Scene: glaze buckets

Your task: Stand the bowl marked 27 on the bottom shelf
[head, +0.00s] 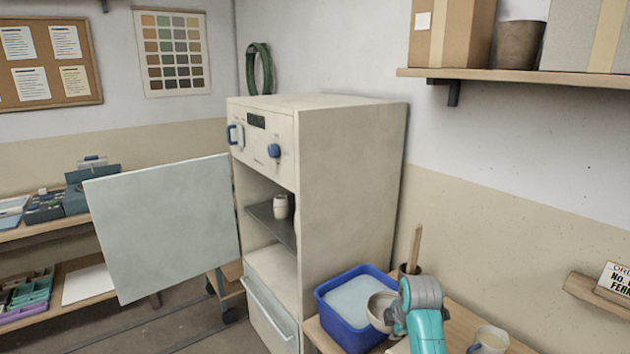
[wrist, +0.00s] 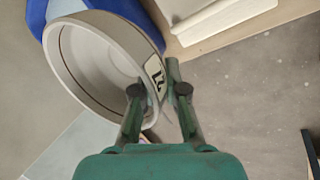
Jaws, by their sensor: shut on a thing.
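The bowl marked 27 (wrist: 95,55) is pale with a grey-white inside, and its label shows turned round in the wrist view. My gripper (wrist: 158,88) is shut on the bowl's rim wall beside the label, one finger inside and one outside. In the head view the bowl (head: 379,309) is tilted at the right rim of the blue bucket (head: 340,335); I cannot tell whether they touch. The open cabinet has a dark shelf (head: 268,224) and, below it, a pale lower surface (head: 272,266), bare where visible. My arm hides part of the bowl.
A pale cup (head: 281,206) stands on the dark shelf. The cabinet door (head: 165,225) is swung wide open to the left. A pot with a wooden handle (head: 415,250) stands behind the bowl, and a mug (head: 489,341) stands at the front right of the table.

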